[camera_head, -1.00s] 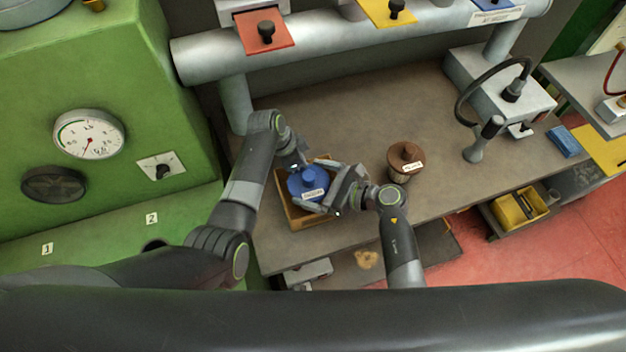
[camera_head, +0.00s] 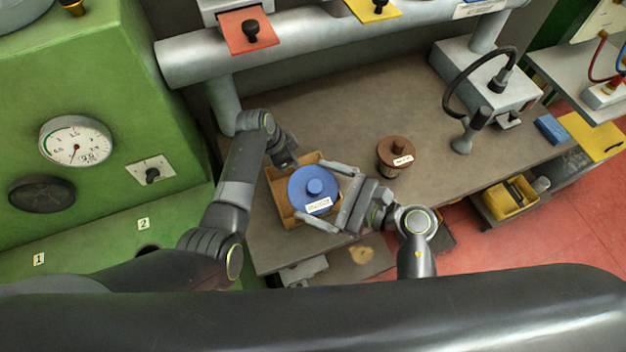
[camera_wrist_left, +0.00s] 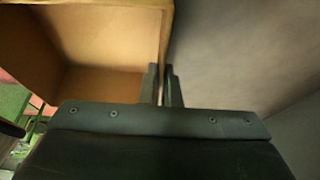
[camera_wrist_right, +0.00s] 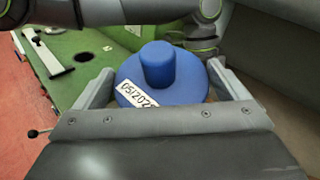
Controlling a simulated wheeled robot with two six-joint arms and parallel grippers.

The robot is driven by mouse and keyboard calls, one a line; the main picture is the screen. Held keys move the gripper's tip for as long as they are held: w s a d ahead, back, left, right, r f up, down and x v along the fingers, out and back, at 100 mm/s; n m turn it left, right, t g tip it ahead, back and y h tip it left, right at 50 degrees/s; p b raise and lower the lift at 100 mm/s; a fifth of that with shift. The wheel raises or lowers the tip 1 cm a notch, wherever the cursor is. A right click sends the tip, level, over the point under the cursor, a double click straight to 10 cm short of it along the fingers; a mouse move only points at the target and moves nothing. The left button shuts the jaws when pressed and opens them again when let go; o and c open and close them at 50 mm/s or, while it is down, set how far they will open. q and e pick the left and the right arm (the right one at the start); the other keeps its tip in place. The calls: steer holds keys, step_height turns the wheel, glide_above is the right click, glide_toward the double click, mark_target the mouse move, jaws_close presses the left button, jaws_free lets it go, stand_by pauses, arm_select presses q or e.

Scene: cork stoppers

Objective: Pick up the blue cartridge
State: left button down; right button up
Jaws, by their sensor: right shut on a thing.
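The blue cartridge (camera_head: 313,204) is a round blue disc with a knob on top and a white label. My right gripper (camera_head: 315,190) is shut on it, one finger on each side, and holds it above the open wooden box (camera_head: 278,203). The cartridge also shows between the fingers in the right wrist view (camera_wrist_right: 157,66), its label reading a date.
A brown cartridge (camera_head: 396,157) stands on the grey bench (camera_head: 335,115) to the right of the box. A grey device with a black hose (camera_head: 482,82) is further right. The green machine (camera_head: 100,90) bounds the left side. The bench behind the box is clear.

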arm_select(q)
steer(key=shift+s, duration=0.1)
arm_select(e)
steer(key=s+d+r+m+g+h, duration=0.1)
steer(key=s+d, duration=0.1)
steer(key=s, duration=0.6)
steer(key=s+d+r, duration=0.1)
steer(key=s+d, duration=0.2)
steer(key=s, duration=0.6)
steer(key=shift+s+d+m+g+h, duration=0.15)
steer(key=shift+d+m+g+h, duration=0.15)
steer(key=shift+m+g+h, duration=0.1)
steer(key=shift+r, duration=0.1)
arm_select(q)
steer(key=c, duration=1.6)
jaws_free()
steer(key=shift+o, duration=0.2)
steer(key=v, duration=1.2)
steer(key=shift+d, duration=0.15)
